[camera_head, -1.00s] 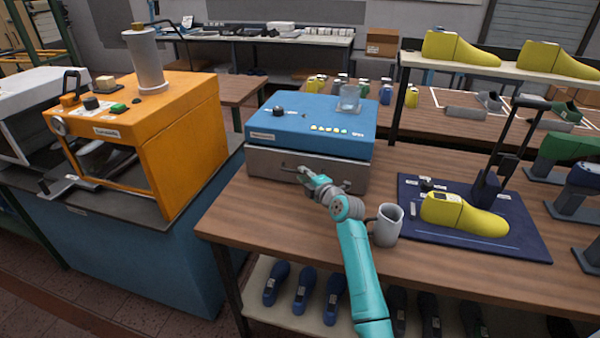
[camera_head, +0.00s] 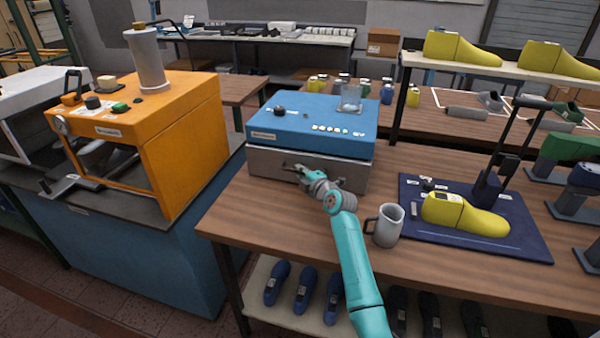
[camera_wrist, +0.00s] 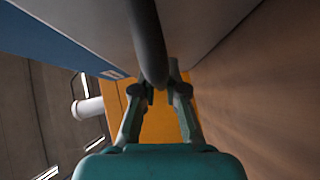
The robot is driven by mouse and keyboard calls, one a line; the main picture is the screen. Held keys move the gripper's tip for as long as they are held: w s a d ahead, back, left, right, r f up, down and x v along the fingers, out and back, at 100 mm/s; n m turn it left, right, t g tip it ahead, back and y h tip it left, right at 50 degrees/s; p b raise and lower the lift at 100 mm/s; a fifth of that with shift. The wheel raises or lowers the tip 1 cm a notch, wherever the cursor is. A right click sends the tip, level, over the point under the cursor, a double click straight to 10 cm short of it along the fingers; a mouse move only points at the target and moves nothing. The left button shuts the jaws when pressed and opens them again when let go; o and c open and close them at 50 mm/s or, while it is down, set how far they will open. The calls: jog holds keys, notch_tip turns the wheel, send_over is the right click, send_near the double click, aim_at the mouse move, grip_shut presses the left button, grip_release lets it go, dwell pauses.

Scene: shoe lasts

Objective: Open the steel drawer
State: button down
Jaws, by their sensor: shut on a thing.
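The steel drawer (camera_head: 330,176) is the grey front below a blue machine (camera_head: 312,125) on the wooden bench, and it looks closed. My gripper (camera_head: 299,172) is at the handle on the drawer front. In the wrist view, the dark bar handle (camera_wrist: 147,40) runs down from the top between the fingers, and my gripper (camera_wrist: 158,92) is shut on it. The grey drawer front (camera_wrist: 205,25) fills the upper right of that view. In the head view the fingers hide most of the handle.
A grey mug (camera_head: 386,226) stands on the bench close to the right of my arm. A dark blue mat (camera_head: 530,246) with a yellow last (camera_head: 464,215) lies further right. An orange machine (camera_head: 180,150) is at left.

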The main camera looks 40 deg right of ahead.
jog(key=shift+s+a, duration=0.1)
jog(key=s+a, duration=0.4)
jog(key=a, duration=0.1)
jog(key=s+a, duration=0.4)
jog(key=a, duration=0.1)
jog(key=s+a, duration=0.4)
jog(key=a, duration=0.1)
jog(key=shift+s+a, duration=0.1)
jog(key=shift+a, duration=0.2)
jog(key=c, duration=1.5)
grip_release()
jog(key=s, duration=0.4)
jog(key=s+a+r, duration=0.1)
jog(key=s, duration=0.6)
jog(key=shift+s+a+r, duration=0.15)
jog(key=shift+s+r, duration=0.2)
jog(key=shift+s, duration=0.05)
